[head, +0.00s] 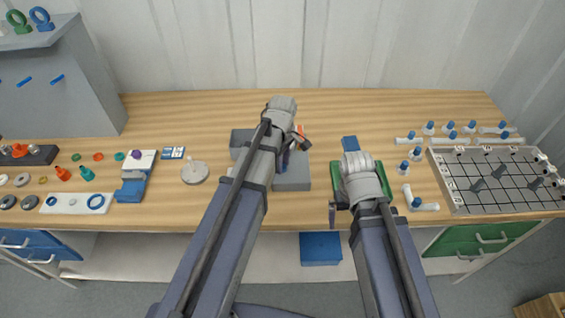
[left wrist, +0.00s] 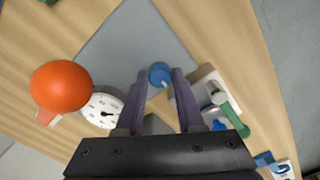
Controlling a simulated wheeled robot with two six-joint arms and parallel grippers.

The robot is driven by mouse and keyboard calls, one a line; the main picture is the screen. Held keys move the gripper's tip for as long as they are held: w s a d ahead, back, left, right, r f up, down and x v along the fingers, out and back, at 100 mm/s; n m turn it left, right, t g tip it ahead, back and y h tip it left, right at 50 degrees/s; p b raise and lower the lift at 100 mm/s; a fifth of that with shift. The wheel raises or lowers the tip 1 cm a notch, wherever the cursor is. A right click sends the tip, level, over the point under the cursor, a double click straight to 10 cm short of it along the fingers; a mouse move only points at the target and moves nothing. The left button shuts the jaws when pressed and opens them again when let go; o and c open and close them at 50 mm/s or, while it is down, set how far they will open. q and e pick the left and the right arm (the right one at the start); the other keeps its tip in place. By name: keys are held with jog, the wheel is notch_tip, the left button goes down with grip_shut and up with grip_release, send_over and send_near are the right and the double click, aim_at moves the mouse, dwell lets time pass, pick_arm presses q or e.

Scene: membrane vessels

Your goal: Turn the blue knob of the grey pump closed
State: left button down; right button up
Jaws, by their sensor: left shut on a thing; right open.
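The grey pump (head: 293,184) stands on the bench at centre, partly hidden behind my left arm. Its grey body (left wrist: 128,45) fills the middle of the left wrist view, with a white dial (left wrist: 103,111) and an orange ball (left wrist: 60,86) at its left. The blue knob (left wrist: 160,72) sits between the fingertips of my left gripper (left wrist: 160,78), which is shut on it. In the head view my left gripper (head: 287,157) is over the pump and the knob is hidden. My right gripper (head: 343,207) is open near a green mat, its fingers mostly hidden.
The green mat (head: 384,176) lies right of the pump. A grid tray (head: 465,200) and several blue-capped white fittings stand further right. A round grey base (head: 194,172) and small parts lie left. A blue bin (head: 320,248) is below the front edge.

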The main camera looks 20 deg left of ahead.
pick_arm(q)
jog(key=m, duration=0.9)
jog(key=shift+m, duration=0.3)
jog(key=m, duration=0.4)
jog(key=shift+m, duration=2.1)
jog(key=c, duration=0.5)
grip_release()
